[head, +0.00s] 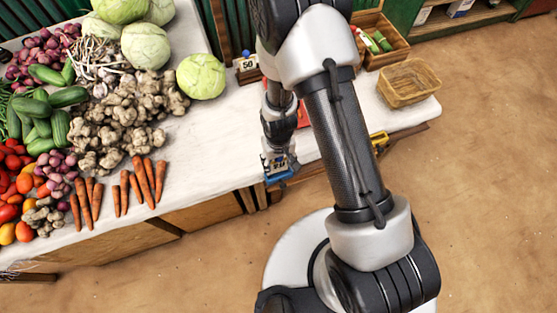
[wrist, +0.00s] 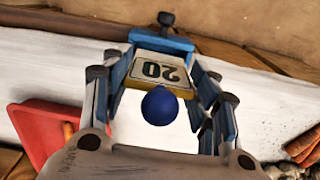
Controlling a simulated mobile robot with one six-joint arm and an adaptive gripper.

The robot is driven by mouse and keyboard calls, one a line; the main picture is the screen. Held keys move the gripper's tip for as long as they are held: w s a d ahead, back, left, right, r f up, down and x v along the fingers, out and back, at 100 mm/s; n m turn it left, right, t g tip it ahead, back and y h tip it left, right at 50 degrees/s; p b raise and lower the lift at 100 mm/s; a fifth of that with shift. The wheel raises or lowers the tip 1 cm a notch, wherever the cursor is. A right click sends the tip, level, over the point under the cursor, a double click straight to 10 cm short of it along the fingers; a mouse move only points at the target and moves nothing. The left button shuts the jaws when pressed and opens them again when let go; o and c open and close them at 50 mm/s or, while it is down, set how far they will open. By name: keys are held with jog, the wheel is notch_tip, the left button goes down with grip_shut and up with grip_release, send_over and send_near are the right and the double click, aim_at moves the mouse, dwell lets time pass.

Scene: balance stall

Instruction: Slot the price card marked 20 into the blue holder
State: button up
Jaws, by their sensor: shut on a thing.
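The price card marked 20 (wrist: 153,72) is white with a yellow edge and appears upside down in the wrist view. My gripper (wrist: 165,85) is shut on it, with blue-padded fingers at both sides. A round blue knob (wrist: 159,107) shows at the card's near edge. The blue holder (wrist: 162,41) is just beyond the card's far edge; I cannot tell whether the card is in its slot. In the head view my gripper (head: 276,158) is at the counter's front edge, with the blue holder (head: 283,176) just below it. My arm hides part of the counter.
The white counter (head: 215,135) holds vegetables at left, with carrots (head: 145,180) nearest. A card marked 50 (head: 247,64) stands at the back. A red object (wrist: 48,135) lies beside my gripper. A yellow piece (head: 379,142) is at the front edge, and a wicker basket (head: 408,84) is at right.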

aim_at(278, 167)
jog(key=shift+f+b, duration=1.1)
jog(key=shift+f, duration=0.25)
jog(key=shift+f, duration=0.1)
jog(key=f+b, duration=0.1)
jog(key=b, duration=0.2)
jog(key=shift+f, duration=0.15)
jog(key=o, duration=1)
jog(key=shift+o, duration=0.5)
